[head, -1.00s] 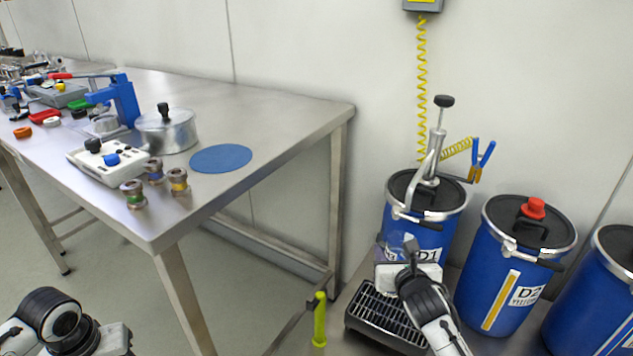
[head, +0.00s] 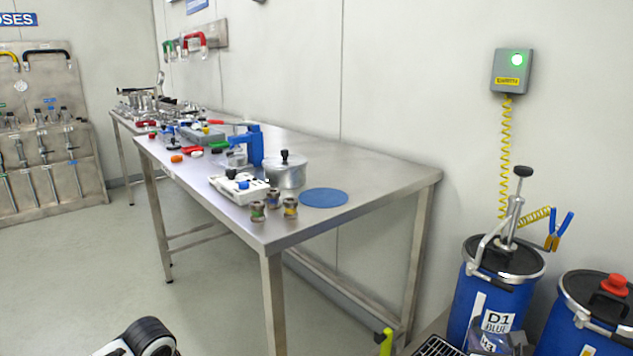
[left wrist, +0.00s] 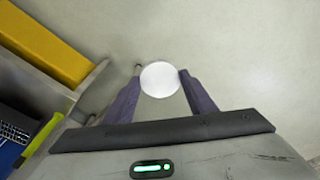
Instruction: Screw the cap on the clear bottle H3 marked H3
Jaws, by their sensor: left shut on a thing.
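The clear bottle H3 (head: 487,344) shows only in part at the bottom edge of the head view, in front of the blue drum D1; its H3 label is partly legible. Its lower part is out of frame, and I cannot make out clearly what holds or supports it. My left gripper (left wrist: 160,76) is shut on a round white disc, likely the cap (left wrist: 160,79), held between its two fingertips above the floor. In the head view only part of my left arm shows at the bottom.
A steel table (head: 385,183) with a pot (head: 286,170), a blue disc (head: 324,198) and several small spools stands at centre. Blue drum D1 (head: 462,310) with a pump and drum D2 (head: 566,333) stand at the right. A dark grate (head: 437,346) lies beside D1. Floor at the left is open.

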